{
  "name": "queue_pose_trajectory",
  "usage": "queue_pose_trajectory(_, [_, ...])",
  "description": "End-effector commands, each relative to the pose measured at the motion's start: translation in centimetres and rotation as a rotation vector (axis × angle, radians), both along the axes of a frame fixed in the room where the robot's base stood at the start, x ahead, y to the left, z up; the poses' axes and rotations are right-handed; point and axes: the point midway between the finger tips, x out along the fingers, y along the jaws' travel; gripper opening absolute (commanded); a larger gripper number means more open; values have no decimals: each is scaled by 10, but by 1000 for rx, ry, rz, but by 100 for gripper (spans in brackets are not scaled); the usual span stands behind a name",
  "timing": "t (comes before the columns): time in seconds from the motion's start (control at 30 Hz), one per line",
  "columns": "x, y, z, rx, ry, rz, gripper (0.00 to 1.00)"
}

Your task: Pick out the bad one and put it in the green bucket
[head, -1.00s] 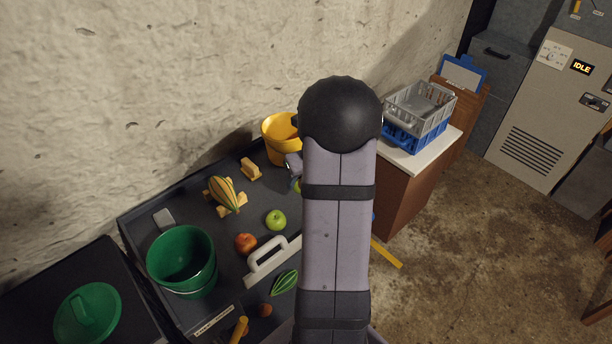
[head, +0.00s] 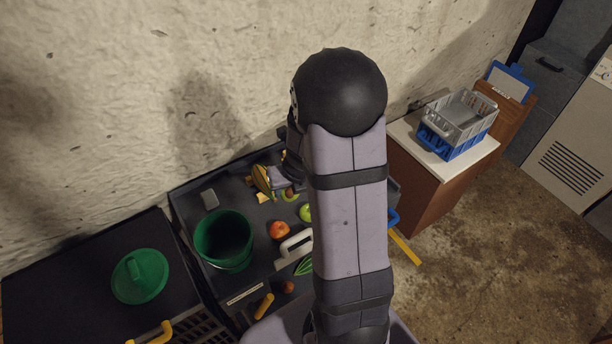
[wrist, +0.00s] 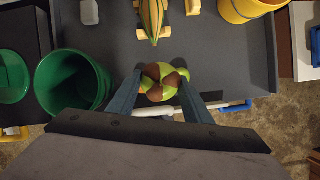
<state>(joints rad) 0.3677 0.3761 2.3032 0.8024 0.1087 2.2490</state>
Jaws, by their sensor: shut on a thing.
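My gripper (wrist: 160,88) is shut on a round green fruit with brown patches (wrist: 154,75), which sits between the two fingers in the wrist view. In the head view my gripper (head: 287,188) is over the dark tray, beside the striped gourd (head: 260,180), and the fruit is mostly hidden. The green bucket (head: 223,214) stands open to the left of my gripper; it also shows in the wrist view (wrist: 98,68), left of the fingers. A green apple (head: 305,213) is partly behind my arm. A red-orange apple (head: 279,229) lies right of the bucket.
A white handle (head: 294,246) and a green striped item (head: 304,266) lie on the tray's near side. A green lid (head: 140,277) rests on the dark surface at left. A yellow bucket (wrist: 245,8) stands at the back right. Grey and blue crates (head: 460,118) are on a side cabinet.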

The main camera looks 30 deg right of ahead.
Motion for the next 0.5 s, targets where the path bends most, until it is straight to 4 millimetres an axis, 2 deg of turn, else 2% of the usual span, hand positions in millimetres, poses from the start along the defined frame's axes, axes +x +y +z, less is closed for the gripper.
queue_pose_trajectory(0.1, [1,22,11,0,1,5,36])
queue_pose_trajectory(0.5, [4,93,16,-1,1,7,36])
